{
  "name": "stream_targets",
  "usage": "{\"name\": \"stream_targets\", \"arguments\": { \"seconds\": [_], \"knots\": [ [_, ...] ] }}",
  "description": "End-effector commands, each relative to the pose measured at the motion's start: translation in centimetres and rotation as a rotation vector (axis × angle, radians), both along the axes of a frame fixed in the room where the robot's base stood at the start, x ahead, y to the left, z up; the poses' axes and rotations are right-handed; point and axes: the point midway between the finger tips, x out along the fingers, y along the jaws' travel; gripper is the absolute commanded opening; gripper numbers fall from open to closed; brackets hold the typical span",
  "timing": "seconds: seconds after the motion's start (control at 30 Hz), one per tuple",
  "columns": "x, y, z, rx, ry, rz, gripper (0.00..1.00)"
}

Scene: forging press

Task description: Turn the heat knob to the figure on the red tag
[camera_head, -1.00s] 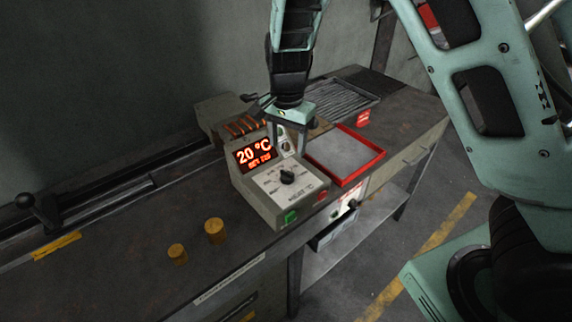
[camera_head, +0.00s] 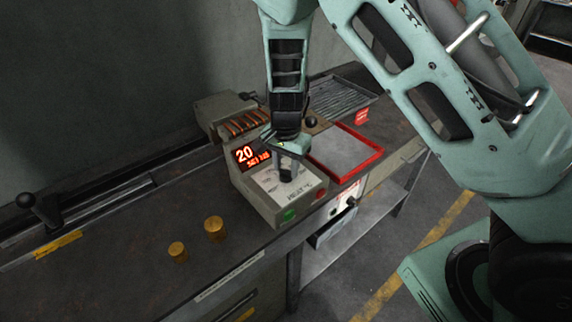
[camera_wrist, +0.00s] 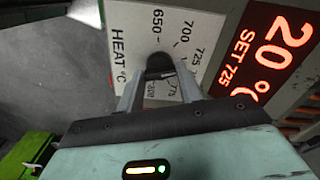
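The heat control box (camera_head: 262,203) stands on the bench, with a white dial plate and a lit display (camera_head: 252,156). In the wrist view the display (camera_wrist: 275,50) reads 20 °C, SET 725. The black heat knob (camera_wrist: 160,65) sits on the dial, where 650, 700 and 725 are printed; other marks are partly covered. My gripper (camera_head: 287,172) is down over the knob, pointing downward. In the wrist view its fingers (camera_wrist: 161,78) flank the knob closely; whether they press on it is unclear. A red tag (camera_head: 361,117) lies behind the tray; its figure is too small to read.
A green button (camera_head: 288,215) and a red button (camera_head: 321,193) are on the box front. A red-rimmed tray (camera_head: 373,160) is right of the box. Two brass cylinders (camera_head: 214,229) stand left of it. The bench's left part is mostly clear.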

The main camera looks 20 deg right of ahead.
Motion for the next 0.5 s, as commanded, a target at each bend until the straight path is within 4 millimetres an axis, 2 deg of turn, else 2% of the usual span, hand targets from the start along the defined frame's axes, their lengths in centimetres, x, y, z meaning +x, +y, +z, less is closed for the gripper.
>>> {"name": "stream_targets", "arguments": {
  "seconds": [0.27,0.5],
  "knots": [
    [-0.02,-0.03,0.02,-0.001,0.001,0.010,0.13],
    [0.05,-0.06,-0.02,0.001,-0.001,0.097,0.13]
  ]
}}
